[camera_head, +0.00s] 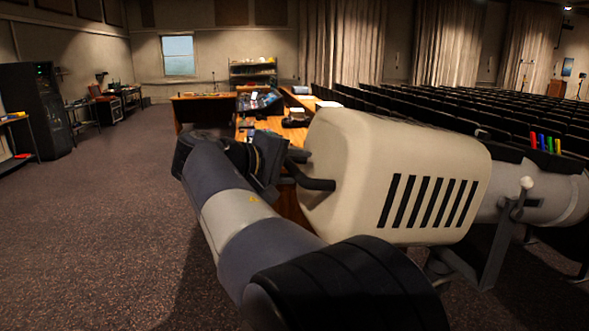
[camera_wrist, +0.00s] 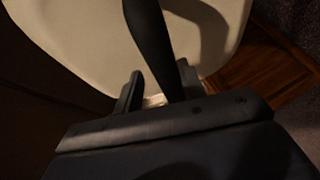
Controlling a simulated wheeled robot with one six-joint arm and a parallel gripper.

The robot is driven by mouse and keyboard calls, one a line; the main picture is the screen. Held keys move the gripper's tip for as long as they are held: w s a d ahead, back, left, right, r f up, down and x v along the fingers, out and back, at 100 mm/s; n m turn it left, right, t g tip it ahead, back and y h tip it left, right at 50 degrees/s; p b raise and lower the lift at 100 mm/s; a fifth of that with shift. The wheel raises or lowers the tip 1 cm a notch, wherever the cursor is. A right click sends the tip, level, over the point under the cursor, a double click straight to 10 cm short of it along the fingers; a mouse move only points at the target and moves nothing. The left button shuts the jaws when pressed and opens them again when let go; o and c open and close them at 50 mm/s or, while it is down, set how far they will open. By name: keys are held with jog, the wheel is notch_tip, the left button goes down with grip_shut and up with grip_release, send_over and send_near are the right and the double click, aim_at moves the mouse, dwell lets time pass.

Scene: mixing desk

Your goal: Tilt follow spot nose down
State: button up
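The follow spot (camera_head: 365,160) is a large beige housing with dark vent slots, on a stand at the right of the head view. Its barrel (camera_head: 545,200) points right, and the housing looks roughly level. A black rear handle (camera_head: 315,183) sticks out of its back. My gripper (camera_head: 286,158) is at that handle. In the wrist view, the black handle (camera_wrist: 150,40) runs down between the two fingers of my gripper (camera_wrist: 158,88). A gap shows between the handle and the left finger; the handle is close to the right finger. The beige back (camera_wrist: 85,35) fills the area beyond.
A wooden desk (camera_head: 290,205) with a mixing console (camera_head: 258,102) stands behind the spot. Rows of dark seats (camera_head: 470,110) fill the right. Coloured pens (camera_head: 545,143) stand near the barrel. The carpet (camera_head: 110,220) at left is clear, with a black rack (camera_head: 35,105) beyond.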

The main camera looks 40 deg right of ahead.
jog(key=shift+o, duration=0.5)
jog(key=shift+a, duration=0.1)
jog(key=shift+a, duration=0.25)
jog(key=b+v, duration=0.1)
jog(key=v, duration=0.9)
jog(key=shift+b, duration=0.35)
jog(key=shift+s+r, duration=0.1)
jog(key=p+x, duration=0.1)
jog(key=x, duration=0.9)
jog(key=shift+d+f+p, duration=0.2)
jog(key=shift+d+p, duration=0.15)
jog(key=shift+f+b, duration=0.45)
jog(key=shift+f, duration=0.15)
jog(key=shift+a+f, duration=0.2)
jog(key=shift+f, duration=0.25)
